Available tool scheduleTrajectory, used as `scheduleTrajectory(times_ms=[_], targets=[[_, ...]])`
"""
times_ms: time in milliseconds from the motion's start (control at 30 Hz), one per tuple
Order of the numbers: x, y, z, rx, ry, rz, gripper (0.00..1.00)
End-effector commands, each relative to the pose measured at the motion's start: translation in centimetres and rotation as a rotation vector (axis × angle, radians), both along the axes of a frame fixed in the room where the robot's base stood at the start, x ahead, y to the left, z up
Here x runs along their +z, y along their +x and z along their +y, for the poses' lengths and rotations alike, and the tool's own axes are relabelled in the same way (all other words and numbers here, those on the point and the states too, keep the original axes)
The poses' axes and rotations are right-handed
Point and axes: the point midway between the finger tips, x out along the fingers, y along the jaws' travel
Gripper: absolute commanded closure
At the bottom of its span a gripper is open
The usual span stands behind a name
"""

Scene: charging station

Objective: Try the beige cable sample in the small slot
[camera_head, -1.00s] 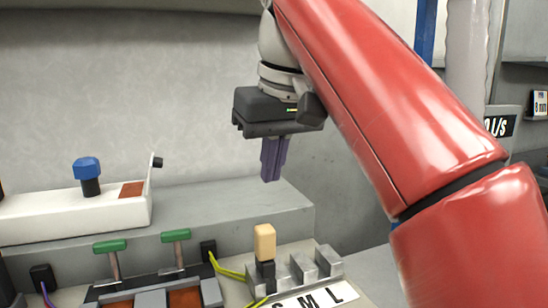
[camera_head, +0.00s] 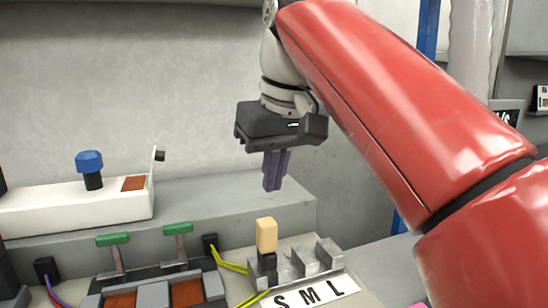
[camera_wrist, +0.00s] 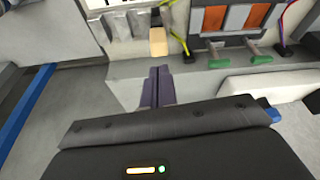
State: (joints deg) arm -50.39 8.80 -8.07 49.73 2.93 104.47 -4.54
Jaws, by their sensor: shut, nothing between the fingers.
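The beige cable sample (camera_head: 266,235) stands upright with a black lower end at the left, S end of the grey slotted block (camera_head: 326,255). How deep it sits in the small slot cannot be told. The letters S, M and L are on a white label (camera_head: 312,292) in front. My gripper (camera_head: 272,187) is shut and empty, above the sample and apart from it, fingers pointing down. In the wrist view the sample (camera_wrist: 158,42) shows just beyond my closed purple-grey fingertips (camera_wrist: 158,70).
Green-handled levers (camera_head: 112,239) and a yellow cable (camera_head: 232,267) are left of the block. A white box (camera_head: 75,208) with a blue knob (camera_head: 89,162) stands on the grey ledge behind. The space around my gripper is clear.

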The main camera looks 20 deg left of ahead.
Motion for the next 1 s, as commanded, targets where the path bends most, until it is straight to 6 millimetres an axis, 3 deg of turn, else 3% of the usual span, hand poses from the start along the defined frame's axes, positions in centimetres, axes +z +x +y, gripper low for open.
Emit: scheduleTrajectory(times_ms=[500, 1000], targets=[[-5.5, 1.0, 1.1, -0.001, 0.001, 0.0, 1.0], [-5.9, 1.2, 1.3, -0.001, 0.002, 0.0, 1.0]])
